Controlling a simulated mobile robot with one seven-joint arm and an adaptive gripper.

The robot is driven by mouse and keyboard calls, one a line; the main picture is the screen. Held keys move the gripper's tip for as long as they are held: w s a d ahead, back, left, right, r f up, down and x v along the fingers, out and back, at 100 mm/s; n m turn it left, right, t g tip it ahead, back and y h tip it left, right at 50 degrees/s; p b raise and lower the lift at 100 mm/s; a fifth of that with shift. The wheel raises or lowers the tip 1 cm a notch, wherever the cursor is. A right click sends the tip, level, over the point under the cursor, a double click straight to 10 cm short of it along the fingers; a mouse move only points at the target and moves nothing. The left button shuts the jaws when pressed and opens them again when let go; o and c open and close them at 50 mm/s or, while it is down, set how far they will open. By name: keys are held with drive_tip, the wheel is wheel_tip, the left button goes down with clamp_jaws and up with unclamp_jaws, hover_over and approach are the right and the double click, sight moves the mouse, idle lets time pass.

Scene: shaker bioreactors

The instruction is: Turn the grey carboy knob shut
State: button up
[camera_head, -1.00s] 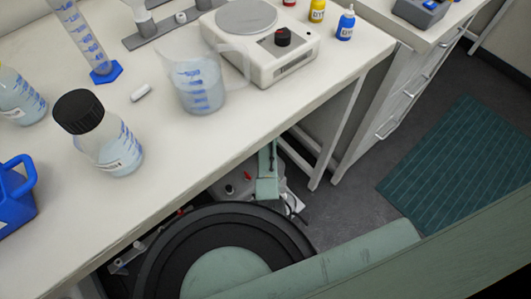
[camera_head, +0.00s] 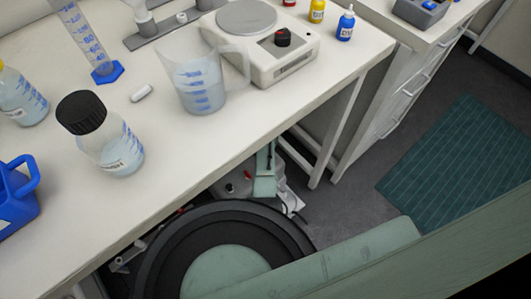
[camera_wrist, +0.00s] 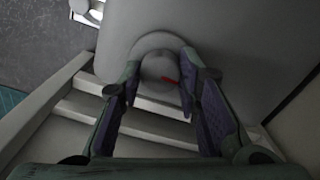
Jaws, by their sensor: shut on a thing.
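The grey knob (camera_wrist: 158,67) shows in the wrist view, round and with a red mark on its lower right. It sits at the edge of a large smooth grey body (camera_wrist: 225,40), which appears to be the carboy. My gripper (camera_wrist: 160,72) has one finger on each side of the knob and is shut on it. The fingers hide the knob's sides. In the head view my arm reaches below the bench, and I cannot make out the knob there.
The white bench (camera_head: 190,140) overhangs my arm. On it stand a black-capped bottle (camera_head: 105,140), a beaker (camera_head: 198,85), a scale (camera_head: 262,45) and a blue container (camera_head: 15,195). In the wrist view, pale rails (camera_wrist: 65,105) lie below the knob. Open floor (camera_head: 375,150) is at the right.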

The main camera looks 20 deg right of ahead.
drive_tip(key=o, duration=1.1)
drive_tip(key=shift+o, duration=0.2)
drive_tip(key=shift+r, duration=0.1)
wheel_tip(320, 180, up, 12)
